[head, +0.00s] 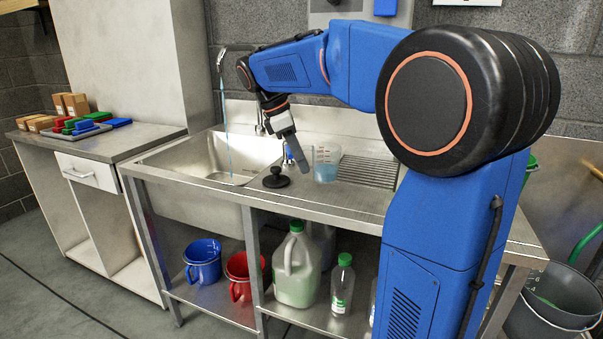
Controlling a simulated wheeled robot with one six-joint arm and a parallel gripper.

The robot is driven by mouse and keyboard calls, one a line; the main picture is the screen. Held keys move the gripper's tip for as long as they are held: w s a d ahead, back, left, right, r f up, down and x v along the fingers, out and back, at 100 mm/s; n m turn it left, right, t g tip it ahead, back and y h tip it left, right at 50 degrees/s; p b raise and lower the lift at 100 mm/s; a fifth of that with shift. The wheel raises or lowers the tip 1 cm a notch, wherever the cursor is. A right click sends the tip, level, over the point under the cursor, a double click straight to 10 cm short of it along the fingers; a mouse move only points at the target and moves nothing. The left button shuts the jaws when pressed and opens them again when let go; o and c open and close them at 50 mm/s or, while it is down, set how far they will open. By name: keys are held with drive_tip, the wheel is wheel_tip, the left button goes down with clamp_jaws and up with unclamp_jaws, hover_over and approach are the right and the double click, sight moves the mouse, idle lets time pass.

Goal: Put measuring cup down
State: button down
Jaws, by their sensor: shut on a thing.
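The measuring cup (327,163) is clear, stands upright and has pale blue liquid in its lower part. It is at the right of the sink, beside the ribbed drainboard. My gripper (300,162) reaches down from the left, with its fingers shut at the cup's left side, where the handle would be. The handle itself is too small and covered to make out. The cup's base looks at or very near the steel counter (335,197); I cannot tell whether it touches.
A sink basin (215,160) lies left, with water running from a tap (221,60). A black knobbed object (276,179) stands close to the cup's left. The ribbed drainboard (368,172) is bare. Jugs and buckets stand on the shelf below.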

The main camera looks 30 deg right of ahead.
drive_tip(key=shift+f, duration=1.7)
drive_tip(key=shift+f, duration=0.15)
drive_tip(key=c, duration=1.8)
unclamp_jaws()
drive_tip(key=v, duration=1.2)
drive_tip(key=s+a+f+m+t+y, duration=0.1)
drive_tip(key=s+f+m, duration=0.3)
drive_tip(key=s+f, duration=0.4)
drive_tip(key=s+a+f+m+t+y, duration=0.1)
drive_tip(key=s+a+f+m+t, duration=0.1)
drive_tip(key=s+f, duration=0.6)
drive_tip(key=s+a+f+m+t+y, duration=0.2)
drive_tip(key=s+f+m, duration=0.5)
drive_tip(key=s, duration=0.4)
drive_tip(key=shift+s+f+t, duration=0.4)
drive_tip(key=shift+f+t, duration=0.35)
drive_tip(key=shift+t, duration=0.05)
